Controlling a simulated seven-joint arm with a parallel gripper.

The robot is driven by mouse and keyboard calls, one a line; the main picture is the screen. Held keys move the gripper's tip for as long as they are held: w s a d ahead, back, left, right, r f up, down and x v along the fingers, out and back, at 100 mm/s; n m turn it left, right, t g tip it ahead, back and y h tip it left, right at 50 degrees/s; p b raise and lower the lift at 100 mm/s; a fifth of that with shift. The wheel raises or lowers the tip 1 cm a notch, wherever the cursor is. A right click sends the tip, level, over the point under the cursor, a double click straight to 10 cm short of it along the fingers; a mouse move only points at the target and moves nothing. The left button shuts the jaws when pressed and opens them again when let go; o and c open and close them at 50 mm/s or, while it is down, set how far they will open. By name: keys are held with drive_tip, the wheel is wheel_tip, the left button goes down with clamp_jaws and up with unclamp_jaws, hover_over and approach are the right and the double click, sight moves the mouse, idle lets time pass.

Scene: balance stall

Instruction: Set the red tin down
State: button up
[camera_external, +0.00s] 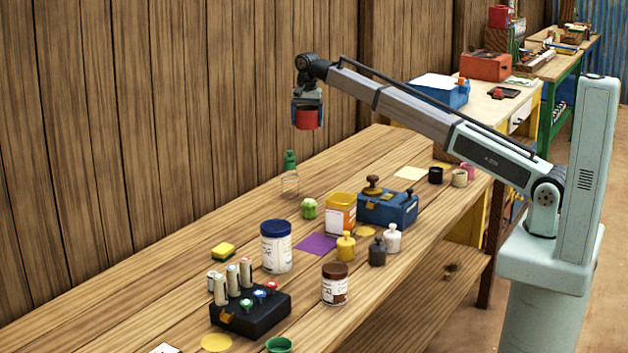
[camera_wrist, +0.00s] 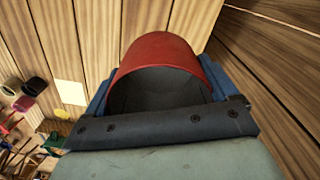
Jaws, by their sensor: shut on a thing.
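The red tin (camera_external: 306,118) is held in my gripper (camera_external: 307,112), high above the far part of the wooden table (camera_external: 375,150). In the wrist view the red tin (camera_wrist: 165,52) sits between the blue fingers of my gripper (camera_wrist: 155,95). A curved red wall and a dark inner face of the tin show there. My gripper is shut on it, and the tin is clear of the table. The lower part of my gripper hides some of the tin in the wrist view.
A green-topped clear bottle (camera_external: 290,178) stands on the table below my gripper. A pale square (camera_external: 410,173) lies bare. The plank wall (camera_external: 230,90) is close behind.

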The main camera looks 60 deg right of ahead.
drive_tip(key=a, duration=1.7)
hover_over(255, 218)
drive_tip(key=shift+d+f, duration=0.1)
drive_tip(key=shift+f, duration=10.4)
drive_tip(key=shift+f, duration=0.1)
drive_tip(key=o, duration=0.8)
drive_tip(key=shift+o, duration=0.2)
wheel_tip(255, 218, up, 12)
